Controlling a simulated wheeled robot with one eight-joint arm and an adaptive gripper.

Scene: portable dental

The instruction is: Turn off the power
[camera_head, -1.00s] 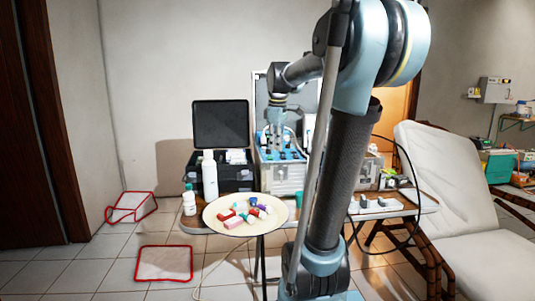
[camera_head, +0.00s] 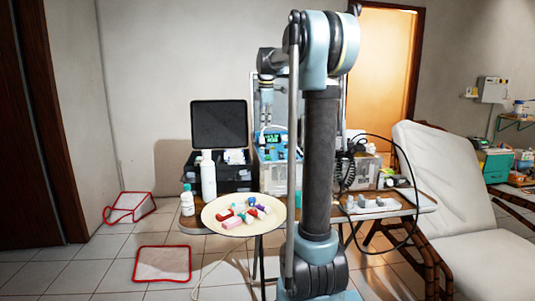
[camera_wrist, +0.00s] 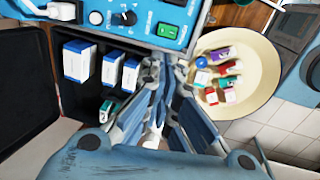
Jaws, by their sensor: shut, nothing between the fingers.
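The dental unit (camera_head: 277,178) is a light box with a blue control panel, standing on the table at the back wall. Its blue panel (camera_wrist: 110,22) fills the top of the wrist view. A green rocker switch (camera_wrist: 167,31) is set in the panel, with a black knob (camera_wrist: 96,17) and small coloured knobs to its left. My gripper (camera_wrist: 168,62) is shut and empty, its fingertips close below the panel edge under the green switch. I cannot tell whether they touch the panel. In the head view my gripper hangs in front of the unit, small and unclear.
A round cream tray (camera_head: 222,226) with several small coloured boxes is in front of the unit. An open black case (camera_head: 219,125) and a white bottle (camera_head: 208,175) stand to its left. A reclining chair (camera_head: 445,170) is at right.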

